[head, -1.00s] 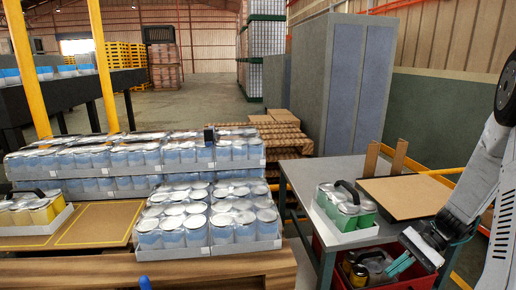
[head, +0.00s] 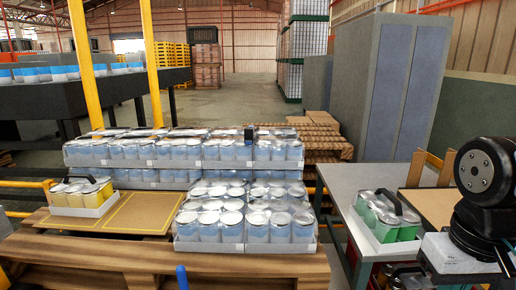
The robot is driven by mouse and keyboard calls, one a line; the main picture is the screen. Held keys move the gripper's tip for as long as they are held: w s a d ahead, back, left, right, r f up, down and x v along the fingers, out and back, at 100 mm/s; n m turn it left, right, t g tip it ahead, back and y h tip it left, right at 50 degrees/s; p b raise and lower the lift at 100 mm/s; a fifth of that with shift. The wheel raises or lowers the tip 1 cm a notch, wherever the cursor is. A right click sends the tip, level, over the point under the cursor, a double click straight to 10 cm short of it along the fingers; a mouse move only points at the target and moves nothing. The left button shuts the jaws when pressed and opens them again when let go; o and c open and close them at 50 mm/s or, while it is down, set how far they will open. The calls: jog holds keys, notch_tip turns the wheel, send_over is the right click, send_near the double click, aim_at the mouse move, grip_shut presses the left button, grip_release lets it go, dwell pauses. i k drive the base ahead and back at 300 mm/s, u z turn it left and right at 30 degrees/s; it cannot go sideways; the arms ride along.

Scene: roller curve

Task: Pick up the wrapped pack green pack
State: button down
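The green pack (head: 388,216) is a set of green cans with silver lids and a dark carry handle. It sits in a white tray (head: 358,231) on the grey table (head: 352,181) at the right in the head view. My arm covers the right part of the view, close to the pack's right side. My gripper's fingers are not visible now, so its opening and anything in it are hidden.
Blue can packs (head: 246,214) stand in several wrapped trays on the wooden platform. A yellow pack (head: 82,193) sits in a tray at left. A brown board (head: 432,205) lies on the grey table. A red crate below is mostly hidden.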

aim_at(386, 221)
jog(key=u, duration=0.2)
jog(key=k, duration=0.35)
jog(key=z, duration=1.2)
jog(key=i, duration=1.4)
jog(key=u, duration=0.35)
